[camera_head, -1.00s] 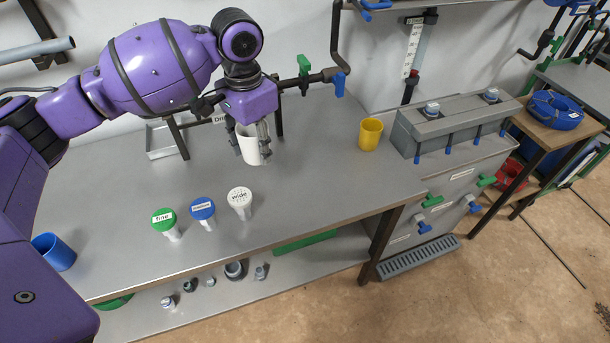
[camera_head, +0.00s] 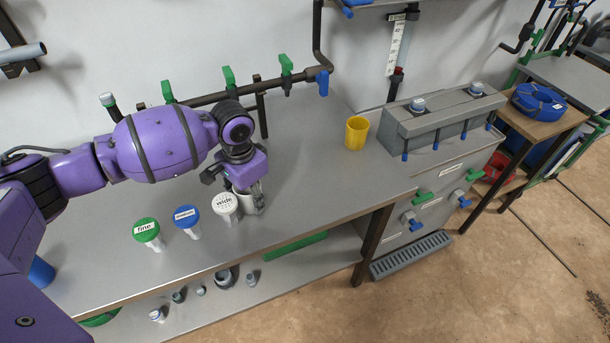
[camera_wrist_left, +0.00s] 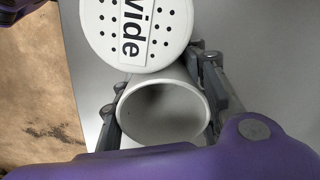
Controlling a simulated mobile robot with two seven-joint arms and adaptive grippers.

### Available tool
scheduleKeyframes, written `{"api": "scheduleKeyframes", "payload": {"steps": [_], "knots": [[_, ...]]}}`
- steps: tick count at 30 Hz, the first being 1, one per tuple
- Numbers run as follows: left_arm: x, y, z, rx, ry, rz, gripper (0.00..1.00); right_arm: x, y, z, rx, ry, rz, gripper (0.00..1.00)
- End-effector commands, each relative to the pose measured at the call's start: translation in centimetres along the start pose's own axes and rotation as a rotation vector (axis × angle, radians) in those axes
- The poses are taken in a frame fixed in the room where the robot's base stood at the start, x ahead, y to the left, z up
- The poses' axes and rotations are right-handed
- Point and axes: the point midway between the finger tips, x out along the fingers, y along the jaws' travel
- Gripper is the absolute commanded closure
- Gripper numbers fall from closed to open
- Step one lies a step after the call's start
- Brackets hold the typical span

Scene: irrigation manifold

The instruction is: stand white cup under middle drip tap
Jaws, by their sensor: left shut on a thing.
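My left gripper (camera_head: 250,190) is shut on the white cup (camera_head: 247,206), which stands close beside the white "wide" head (camera_head: 225,206) near the front of the bench. In the left wrist view the cup's open mouth (camera_wrist_left: 163,112) is between the fingers (camera_wrist_left: 160,95) and looks empty. Its rim appears to overlap the edge of the "wide" head (camera_wrist_left: 135,32). I cannot tell whether the cup touches the bench. Three green-handled taps sit on the dark pipe at the back; the middle tap (camera_head: 229,78) is well behind the cup. My right gripper is out of view.
A green "fine" head (camera_head: 146,229) and a blue-topped head (camera_head: 186,216) stand left of the "wide" one. A yellow cup (camera_head: 356,134) stands at the bench's right. A blue cup (camera_head: 41,271) is at the left edge. The bench top (camera_head: 310,155) between is clear.

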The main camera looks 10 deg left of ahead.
Motion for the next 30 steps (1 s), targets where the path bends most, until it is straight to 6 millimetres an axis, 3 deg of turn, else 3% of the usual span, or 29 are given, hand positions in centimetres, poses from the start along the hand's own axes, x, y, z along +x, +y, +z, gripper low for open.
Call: {"api": "scheduleKeyframes", "payload": {"steps": [12, 13, 17, 26, 30], "knots": [[0.7, 0.0, 0.1, 0.0, -0.001, -0.001, 0.77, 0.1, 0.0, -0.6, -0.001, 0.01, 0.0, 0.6], [0.7, -0.1, 0.1, 0.0, 0.0, -0.001, 0.56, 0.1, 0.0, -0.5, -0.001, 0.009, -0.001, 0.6], [0.7, 0.0, 0.1, 0.0, -0.001, -0.001, 0.4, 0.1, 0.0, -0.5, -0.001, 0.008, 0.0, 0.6], [0.6, 0.0, 0.1, 0.0, 0.0, -0.001, 0.4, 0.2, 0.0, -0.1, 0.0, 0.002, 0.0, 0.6], [-0.6, -0.1, 0.0, 0.0, 0.002, -0.001, 0.4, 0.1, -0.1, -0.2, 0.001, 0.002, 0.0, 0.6]]}}
